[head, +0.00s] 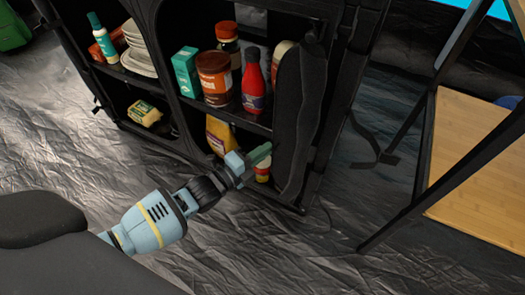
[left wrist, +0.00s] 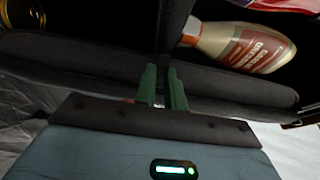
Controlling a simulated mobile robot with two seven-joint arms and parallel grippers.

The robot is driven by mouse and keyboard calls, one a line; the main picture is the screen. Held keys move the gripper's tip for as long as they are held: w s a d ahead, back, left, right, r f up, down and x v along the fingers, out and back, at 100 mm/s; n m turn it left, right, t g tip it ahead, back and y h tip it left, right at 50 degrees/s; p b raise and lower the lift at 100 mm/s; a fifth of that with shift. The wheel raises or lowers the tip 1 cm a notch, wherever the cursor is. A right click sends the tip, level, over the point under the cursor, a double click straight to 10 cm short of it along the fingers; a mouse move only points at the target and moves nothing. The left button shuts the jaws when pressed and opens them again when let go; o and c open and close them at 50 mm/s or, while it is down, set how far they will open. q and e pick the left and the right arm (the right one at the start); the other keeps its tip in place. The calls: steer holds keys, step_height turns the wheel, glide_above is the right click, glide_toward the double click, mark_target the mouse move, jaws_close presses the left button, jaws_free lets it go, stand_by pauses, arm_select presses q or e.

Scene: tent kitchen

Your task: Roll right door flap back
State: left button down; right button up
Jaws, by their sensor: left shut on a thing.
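The right door flap (head: 298,125) is dark grey fabric. It hangs as a thick, upright bundle along the right side of the black shelf unit's opening. My left gripper (head: 262,153) reaches in from the lower left, its green fingertips at the flap's left edge, low down. In the left wrist view, the two green fingers (left wrist: 164,84) are close together and the dark flap (left wrist: 230,86) runs across behind them. The gripper is shut on the flap; the pinched cloth itself is hard to see. My right gripper is out of view.
The shelf holds a brown-labelled jar (head: 214,80), a red bottle (head: 253,85), a teal box (head: 186,72) and plates (head: 139,50). A dressing bottle (left wrist: 240,45) lies close beyond the fingers. A wooden-topped table (head: 480,150) stands at right. Crinkled floor (head: 60,150) is clear at left.

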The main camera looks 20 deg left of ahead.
arm_select(q)
steer(key=d, duration=0.4)
steer(key=shift+s+p, duration=0.1)
steer(key=shift+p, duration=0.2)
steer(key=shift+d, duration=0.5)
steer(key=c, duration=1.5)
jaws_free()
steer(key=shift+d, duration=0.1)
steer(key=shift+c, duration=0.2)
steer(key=shift+o, duration=0.3)
